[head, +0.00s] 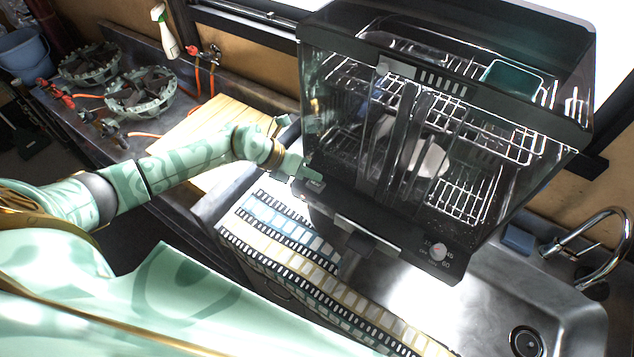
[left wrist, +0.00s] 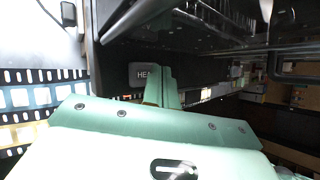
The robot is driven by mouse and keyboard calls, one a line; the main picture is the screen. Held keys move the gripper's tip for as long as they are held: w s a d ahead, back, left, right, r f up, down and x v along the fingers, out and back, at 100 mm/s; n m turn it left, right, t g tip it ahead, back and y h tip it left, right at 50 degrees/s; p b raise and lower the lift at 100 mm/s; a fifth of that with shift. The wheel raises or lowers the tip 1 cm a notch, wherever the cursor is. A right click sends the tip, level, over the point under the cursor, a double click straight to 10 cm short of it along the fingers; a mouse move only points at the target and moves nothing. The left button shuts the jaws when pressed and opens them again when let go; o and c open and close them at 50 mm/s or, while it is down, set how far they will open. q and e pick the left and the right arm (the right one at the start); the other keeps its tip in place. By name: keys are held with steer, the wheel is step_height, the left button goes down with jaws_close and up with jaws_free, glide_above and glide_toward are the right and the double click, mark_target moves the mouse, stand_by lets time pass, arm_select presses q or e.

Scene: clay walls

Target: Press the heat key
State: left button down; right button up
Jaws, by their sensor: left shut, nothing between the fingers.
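The heat key is a small dark key at the lower left front corner of the black dish dryer (head: 345,203). In the left wrist view the heat key (left wrist: 143,75) shows the letters "HE", and the rest of its label is hidden behind my fingers. My left gripper (head: 312,174) is shut and empty, with its fingertips right at the key in the head view. In the left wrist view the fingers (left wrist: 163,88) overlap the key's right side. I cannot tell whether they touch it. My right gripper is not in view.
A timer knob (head: 438,251) sits at the dryer's lower right front. A patterned film-strip cloth (head: 290,255) lies in front of the dryer. A steel sink (head: 500,300) with a tap (head: 600,240) is at right. A wooden board (head: 205,125) and gas burners (head: 140,92) are at left.

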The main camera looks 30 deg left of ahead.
mark_target(311, 184)
arm_select(q)
steer(key=shift+f, duration=0.1)
steer(key=shift+f, duration=0.3)
steer(key=shift+f+b, duration=0.3)
steer(key=shift+b, duration=0.15)
stand_by(0.4)
steer(key=shift+r+p, duration=0.75)
step_height(311, 184, up, 6)
steer(key=p, duration=0.5)
steer(key=shift+p, duration=0.4)
